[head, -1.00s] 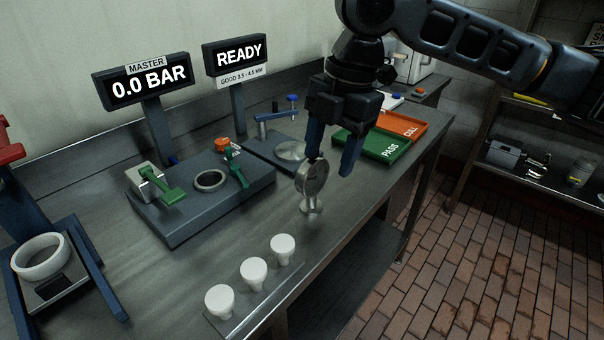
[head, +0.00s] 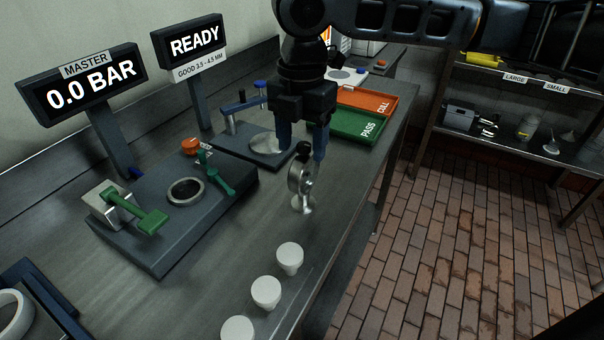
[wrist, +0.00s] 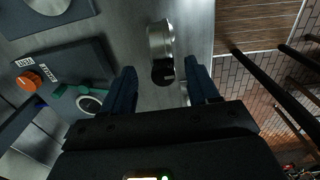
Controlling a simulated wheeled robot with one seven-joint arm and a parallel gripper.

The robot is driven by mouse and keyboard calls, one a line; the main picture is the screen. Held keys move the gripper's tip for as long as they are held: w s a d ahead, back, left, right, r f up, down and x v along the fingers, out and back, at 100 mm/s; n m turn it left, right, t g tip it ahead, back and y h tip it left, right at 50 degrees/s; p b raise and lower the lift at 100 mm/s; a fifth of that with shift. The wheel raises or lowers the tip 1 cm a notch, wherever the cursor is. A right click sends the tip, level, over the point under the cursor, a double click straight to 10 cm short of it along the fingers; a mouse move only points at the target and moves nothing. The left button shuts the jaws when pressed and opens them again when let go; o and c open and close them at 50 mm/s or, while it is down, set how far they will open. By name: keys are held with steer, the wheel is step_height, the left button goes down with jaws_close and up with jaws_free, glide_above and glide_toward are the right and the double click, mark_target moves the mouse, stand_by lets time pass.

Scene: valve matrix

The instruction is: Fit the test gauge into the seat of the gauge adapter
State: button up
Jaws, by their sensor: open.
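The test gauge (head: 300,178), a round silver dial with a black cap, stands upright on the steel bench near its front edge. In the wrist view the gauge (wrist: 160,40) lies between and ahead of my fingers. My gripper (head: 302,150) is open, pointing down, one finger on each side of the gauge's top, and gaps show beside the cap in the wrist view (wrist: 163,82). A dark block (head: 165,222) with a ring-shaped seat (head: 186,191) appears to be the gauge adapter. The seat looks empty. A green-handled clamp (head: 135,208) and a green lever (head: 218,178) flank it.
Several white plugs (head: 266,292) stand along the front edge. A dark plate with a silver disc (head: 268,143) and blue-tipped arm sits behind my gripper. Green PASS (head: 355,126) and orange CULL (head: 368,99) trays lie beyond. Displays (head: 92,85) read 0.0 BAR and READY.

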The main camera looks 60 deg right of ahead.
mark_target(304, 181)
steer(key=shift+s+f, duration=0.15)
steer(key=shift+f, duration=1.65)
steer(key=shift+c, duration=0.4)
jaws_close()
